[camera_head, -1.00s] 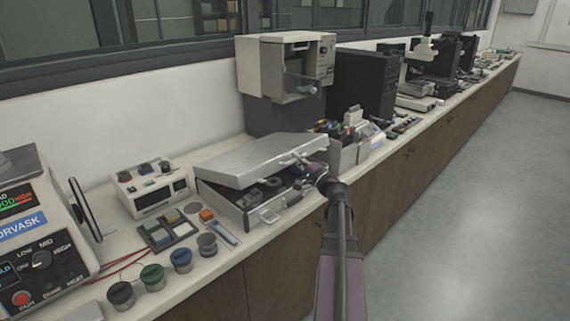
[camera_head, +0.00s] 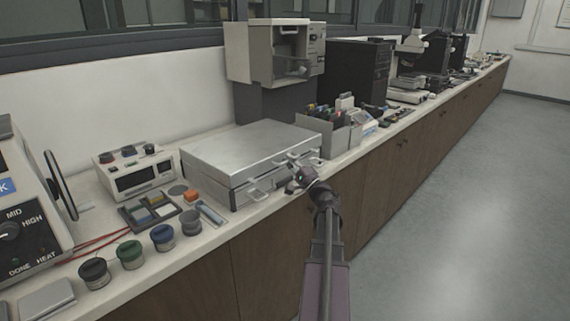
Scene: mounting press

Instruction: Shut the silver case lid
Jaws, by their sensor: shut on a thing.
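The silver case (camera_head: 240,188) sits on the bench in the middle of the view. The inside of the case is hidden. My gripper (camera_head: 295,163) is at the right part of the case's front edge, shut on the lid's front edge or handle there. The exact contact is too small to make out. A front latch or handle (camera_head: 258,194) shows to the left of my gripper.
Left of the case are a white control box (camera_head: 135,172), a sample tray (camera_head: 150,212) and several lidded jars (camera_head: 130,254). A grey bin of tools (camera_head: 340,138) stands close on the right. A beige machine (camera_head: 275,55) is behind. The floor on the right is clear.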

